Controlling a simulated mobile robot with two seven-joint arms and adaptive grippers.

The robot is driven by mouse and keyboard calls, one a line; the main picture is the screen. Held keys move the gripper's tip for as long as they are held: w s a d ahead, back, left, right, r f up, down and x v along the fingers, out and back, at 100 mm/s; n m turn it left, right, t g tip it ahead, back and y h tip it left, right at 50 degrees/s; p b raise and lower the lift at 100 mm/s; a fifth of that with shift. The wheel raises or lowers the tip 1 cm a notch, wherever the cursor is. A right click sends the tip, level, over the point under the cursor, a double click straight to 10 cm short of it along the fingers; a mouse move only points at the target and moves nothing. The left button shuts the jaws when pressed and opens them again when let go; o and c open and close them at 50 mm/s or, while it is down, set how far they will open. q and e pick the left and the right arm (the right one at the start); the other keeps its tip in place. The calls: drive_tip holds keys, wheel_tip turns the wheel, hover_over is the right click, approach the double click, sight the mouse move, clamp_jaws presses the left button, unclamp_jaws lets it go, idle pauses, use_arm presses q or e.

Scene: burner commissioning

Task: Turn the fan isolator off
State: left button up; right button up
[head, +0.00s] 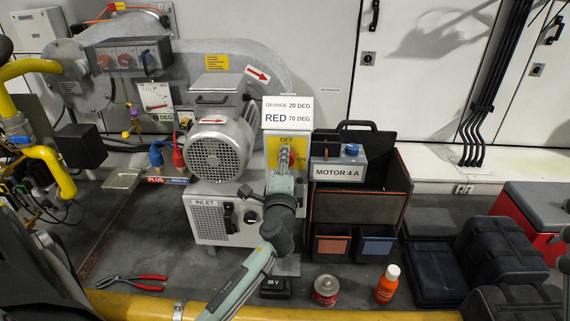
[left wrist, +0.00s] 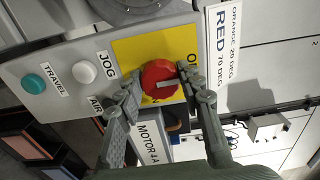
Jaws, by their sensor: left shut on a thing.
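The fan isolator's red round knob (left wrist: 161,78) sits on a yellow plate with OFF and ON marks on a grey control box. In the head view the yellow plate (head: 273,158) shows under a white sign, with my gripper covering most of the knob. My left gripper (head: 285,158) comes up from below and is shut on the knob. In the left wrist view its two fingers stand at opposite sides of the knob. A grey bar lies across the knob's face; I cannot tell for sure which mark it points to. My right gripper does not show clearly.
The white sign (head: 287,114) reads ORANGE 20 DEG, RED 70 DEG. A grey motor (head: 218,150) stands left of the box, a black tool caddy (head: 398,192) right. Red-handled pliers (head: 132,282), a red can (head: 326,290) and an orange bottle (head: 388,285) stand or lie in front.

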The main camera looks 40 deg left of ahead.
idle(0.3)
use_arm(q)
drive_tip(key=o, duration=1.2)
drive_tip(key=shift+c, duration=0.2)
drive_tip(key=shift+s, duration=0.1)
drive_tip(key=v, duration=1.2)
